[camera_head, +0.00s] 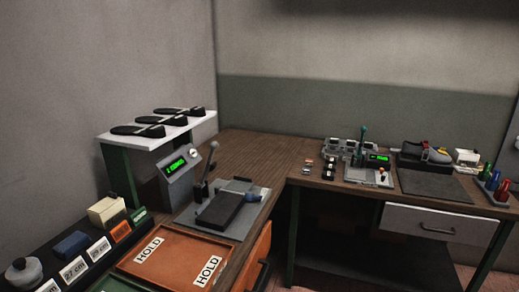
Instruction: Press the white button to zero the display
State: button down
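A grey box with a sloped face (177,187) stands on the wooden bench at the left of centre. It carries a lit green display (175,165), whose characters are too small to read surely. A small round white button (194,154) shows at the upper right of this face. A second lit green display (378,158) is on the grey device at the back right. My gripper is not in view, and nothing touches the white button.
A lever (206,172) rises just right of the box, by a grey plate (251,213) with a dark block. A white shelf (150,138) with dark soles stands behind. An orange tray (180,248) marked HOLD lies in front. Wood behind the plate (262,150) is clear.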

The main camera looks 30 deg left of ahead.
aim_at(192, 152)
jog(key=i, duration=2.65)
jog(key=u, duration=0.75)
jog(key=k, duration=0.1)
jog(key=u, duration=2)
jog(key=i, duration=1)
jog(key=u, duration=0.05)
